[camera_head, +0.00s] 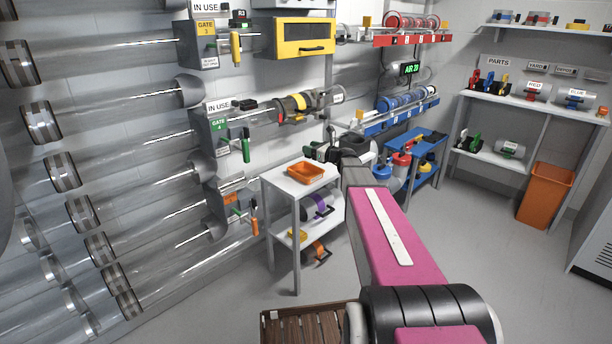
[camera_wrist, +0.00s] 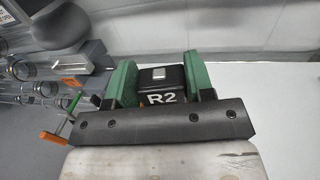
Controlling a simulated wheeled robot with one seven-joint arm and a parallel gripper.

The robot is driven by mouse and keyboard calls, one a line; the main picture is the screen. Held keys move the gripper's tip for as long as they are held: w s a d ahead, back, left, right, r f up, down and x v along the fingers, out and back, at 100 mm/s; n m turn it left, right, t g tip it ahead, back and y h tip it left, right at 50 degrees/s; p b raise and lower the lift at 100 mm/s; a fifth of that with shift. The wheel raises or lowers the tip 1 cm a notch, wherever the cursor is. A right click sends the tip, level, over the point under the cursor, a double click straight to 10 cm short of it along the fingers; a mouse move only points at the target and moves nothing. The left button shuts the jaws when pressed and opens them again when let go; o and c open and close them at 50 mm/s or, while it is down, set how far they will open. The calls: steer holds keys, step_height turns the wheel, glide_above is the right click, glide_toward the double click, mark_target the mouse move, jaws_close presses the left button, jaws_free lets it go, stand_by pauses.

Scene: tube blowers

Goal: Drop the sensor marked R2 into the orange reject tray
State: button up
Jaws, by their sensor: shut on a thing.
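The sensor marked R2 (camera_wrist: 163,97) is a black block with a pale square on top, close up in the wrist view. My gripper (camera_wrist: 161,76) has green fingers, one on each side of it, and is shut on it. In the head view my gripper (camera_head: 322,151) is at the far end of my pink arm, just behind and to the right of the orange tray (camera_head: 306,173). The tray looks empty and sits on a white cart (camera_head: 286,182). The sensor is hard to make out in the head view, and I cannot tell its height above the tray.
Clear tubes with gate units (camera_head: 219,135) line the left wall. The cart's lower shelf holds a purple-banded part (camera_head: 318,207). A blue cart (camera_head: 421,160) with canisters stands behind my arm. An orange bin (camera_head: 546,195) stands at right under shelves. The floor between is open.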

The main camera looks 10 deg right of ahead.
steer(key=shift+f, duration=1.3)
steer(key=o, duration=1.2)
steer(key=shift+c, duration=0.2)
steer(key=v, duration=1.1)
